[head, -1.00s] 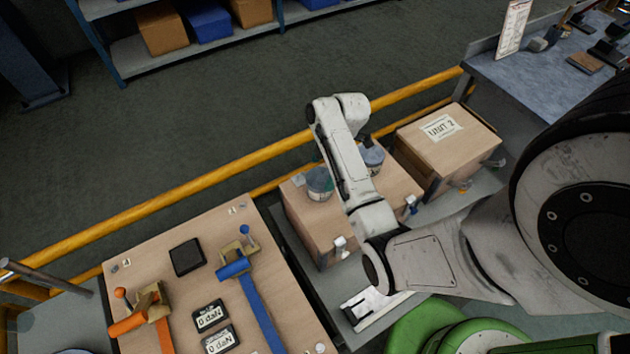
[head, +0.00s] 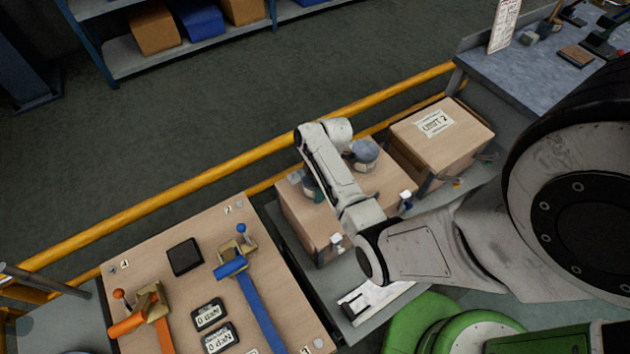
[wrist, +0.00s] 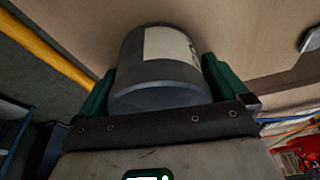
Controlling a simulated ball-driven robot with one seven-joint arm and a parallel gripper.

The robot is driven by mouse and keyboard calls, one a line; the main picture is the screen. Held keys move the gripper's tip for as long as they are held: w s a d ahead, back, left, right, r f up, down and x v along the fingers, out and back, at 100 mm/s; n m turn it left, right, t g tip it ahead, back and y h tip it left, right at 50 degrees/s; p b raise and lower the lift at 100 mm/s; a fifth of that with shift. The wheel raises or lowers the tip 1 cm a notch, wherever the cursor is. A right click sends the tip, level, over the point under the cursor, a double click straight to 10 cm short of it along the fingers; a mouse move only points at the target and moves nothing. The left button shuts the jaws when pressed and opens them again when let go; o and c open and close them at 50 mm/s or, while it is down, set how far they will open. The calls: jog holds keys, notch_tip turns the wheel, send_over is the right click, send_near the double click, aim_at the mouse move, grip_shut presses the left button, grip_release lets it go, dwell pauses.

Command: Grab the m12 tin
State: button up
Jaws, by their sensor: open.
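In the wrist view a dark grey tin (wrist: 160,75) with a cream label stands between the two green fingers of my gripper (wrist: 159,68). The label's text is turned away and unreadable, so I cannot tell if it says m12. The fingers are open, one on each side of the tin; I cannot tell whether either touches it. In the head view my arm hides most of the gripper and the tin near it on the left wooden box. A second blue-grey tin (head: 363,154) stands farther back on that box, right of my arm.
The wooden box (head: 388,186) under the tins stands beside another box marked UNIT 2 (head: 467,137). A yellow rail (head: 215,180) runs behind them. A wooden board (head: 140,250) with orange and blue levers lies at the left.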

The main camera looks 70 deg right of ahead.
jog(key=shift+c, duration=0.5)
jog(key=c, duration=0.9)
jog(key=shift+c, duration=0.5)
jog(key=shift+r, duration=0.2)
